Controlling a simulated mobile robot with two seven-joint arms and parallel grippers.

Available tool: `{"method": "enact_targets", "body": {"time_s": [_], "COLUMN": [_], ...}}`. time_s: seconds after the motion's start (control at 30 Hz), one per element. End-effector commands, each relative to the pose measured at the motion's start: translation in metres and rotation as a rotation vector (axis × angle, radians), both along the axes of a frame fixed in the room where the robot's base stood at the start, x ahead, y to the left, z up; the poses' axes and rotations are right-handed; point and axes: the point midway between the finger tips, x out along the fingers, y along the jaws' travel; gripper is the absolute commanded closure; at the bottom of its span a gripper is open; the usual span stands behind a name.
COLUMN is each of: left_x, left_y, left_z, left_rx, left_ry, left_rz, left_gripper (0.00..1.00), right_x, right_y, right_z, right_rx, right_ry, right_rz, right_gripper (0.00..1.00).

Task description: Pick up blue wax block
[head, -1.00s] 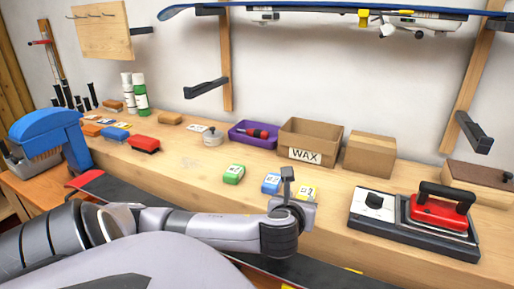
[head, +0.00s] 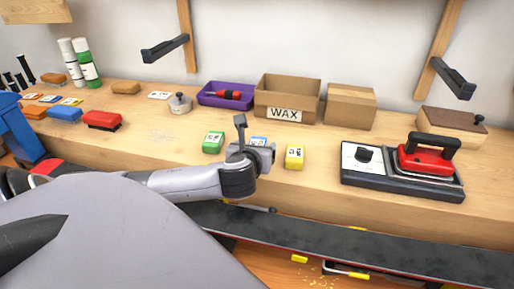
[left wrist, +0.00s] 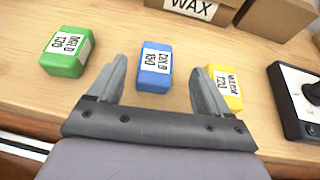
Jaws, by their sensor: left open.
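The blue wax block (left wrist: 154,68) lies on the bench, with a white label, in the left wrist view. In the head view it is mostly hidden behind my left gripper, with only its top (head: 259,141) showing. My left gripper (left wrist: 155,84) is open, its two fingers apart on either side of the near end of the blue block as seen from the wrist; I cannot tell its height above the bench. The green block (left wrist: 67,52) lies left of it and the yellow block (left wrist: 226,86) right, close by the right finger. My right gripper is not in view.
A cardboard box marked WAX (head: 286,101) stands behind the blocks, beside a purple tray (head: 226,95) and a closed carton (head: 350,107). A red waxing iron (head: 426,160) on its base is to the right. A dark ski or board (head: 350,245) runs along the bench front.

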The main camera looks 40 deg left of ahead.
Motion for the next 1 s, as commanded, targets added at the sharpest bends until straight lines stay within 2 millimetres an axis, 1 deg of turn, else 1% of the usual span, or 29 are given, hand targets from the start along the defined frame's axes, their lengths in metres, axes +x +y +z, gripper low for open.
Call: {"method": "enact_targets", "body": {"time_s": [0.17, 0.4, 0.6, 0.87, 0.9, 0.97, 1.0], "left_x": [0.002, 0.020, 0.033, 0.035, 0.035, 0.035, 0.035], "left_y": [0.002, 0.019, 0.027, 0.028, 0.028, 0.028, 0.028], "left_z": [-0.003, -0.021, -0.027, -0.028, -0.028, -0.028, -0.028], "left_rx": [0.000, -0.001, 0.000, 0.000, 0.000, 0.000, 0.000], "left_ry": [0.001, 0.000, 0.000, 0.000, 0.000, 0.000, 0.000], "left_rz": [0.002, 0.004, 0.001, -0.001, 0.000, 0.000, 0.000], "left_gripper": [0.21, 0.21, 0.21, 0.21, 0.25, 0.44, 0.57], "right_x": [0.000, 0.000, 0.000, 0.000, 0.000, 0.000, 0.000], "right_y": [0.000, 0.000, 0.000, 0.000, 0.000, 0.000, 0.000], "right_z": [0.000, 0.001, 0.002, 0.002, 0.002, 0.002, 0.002], "right_rx": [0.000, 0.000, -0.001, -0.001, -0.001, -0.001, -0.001], "right_ry": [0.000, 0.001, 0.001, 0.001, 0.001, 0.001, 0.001], "right_rz": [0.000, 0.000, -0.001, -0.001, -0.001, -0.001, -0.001], "right_gripper": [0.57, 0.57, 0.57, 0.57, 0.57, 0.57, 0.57]}}
